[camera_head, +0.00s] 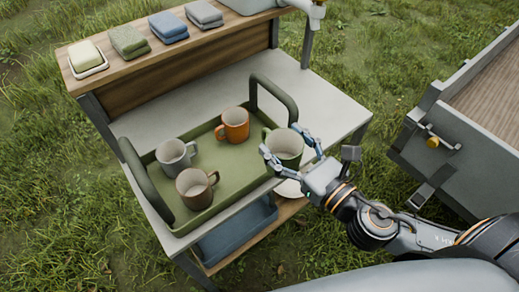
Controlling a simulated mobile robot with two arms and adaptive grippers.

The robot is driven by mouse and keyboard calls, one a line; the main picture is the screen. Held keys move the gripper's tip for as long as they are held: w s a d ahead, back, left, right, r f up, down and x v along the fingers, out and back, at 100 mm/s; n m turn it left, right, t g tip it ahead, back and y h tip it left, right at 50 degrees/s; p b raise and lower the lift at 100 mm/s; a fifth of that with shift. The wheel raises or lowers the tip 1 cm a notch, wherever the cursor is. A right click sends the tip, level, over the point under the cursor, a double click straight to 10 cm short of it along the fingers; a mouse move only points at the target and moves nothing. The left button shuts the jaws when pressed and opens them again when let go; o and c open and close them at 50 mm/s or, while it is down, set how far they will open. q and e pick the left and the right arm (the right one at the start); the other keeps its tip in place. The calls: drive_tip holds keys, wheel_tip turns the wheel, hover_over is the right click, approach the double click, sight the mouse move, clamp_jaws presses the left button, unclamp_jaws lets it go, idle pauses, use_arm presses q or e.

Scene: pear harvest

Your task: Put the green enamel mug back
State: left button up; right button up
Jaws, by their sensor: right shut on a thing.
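The green enamel mug (285,142) is upright at the right end of the green tray (203,221). My right gripper (291,149) is shut on it, with one finger at its left side and one at its right. The mug overlaps the tray's rim in the picture; I cannot tell whether its base touches the tray. Three other mugs stand in the tray: an orange one (234,125), a grey one (176,156) and a brown one (196,188). My left gripper is not in view.
The tray has raised handles (274,97) at both ends and stands on a grey worktop (325,110). A wooden shelf behind holds soap (86,57) and folded cloths (128,40). A blue bin (236,232) sits below. A grey cart (455,140) stands at the right.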

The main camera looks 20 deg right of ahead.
sight(278, 138)
drive_tip(key=w, duration=0.2)
drive_tip(key=w+f, duration=0.1)
drive_tip(key=w, duration=0.1)
drive_tip(key=w+f, duration=0.1)
drive_tip(key=w, duration=0.1)
drive_tip(key=shift+w+a+f+p, duration=0.2)
drive_tip(key=shift+a+p, duration=0.2)
drive_tip(key=shift+w+a+f+b, duration=0.15)
drive_tip(key=shift+w+f+b, duration=0.5)
drive_tip(key=shift+f, duration=0.9)
drive_tip(key=shift+w+a+f+b, duration=0.15)
drive_tip(key=shift+w+f+b, duration=0.15)
drive_tip(key=shift+w+f, duration=1)
drive_tip(key=shift+w+a+f+b, duration=0.15)
drive_tip(key=shift+w+f+b, duration=0.35)
drive_tip(key=shift+f, duration=1.35)
drive_tip(key=shift+f, duration=0.2)
drive_tip(key=o, duration=1.3)
drive_tip(key=shift+c, duration=0.2)
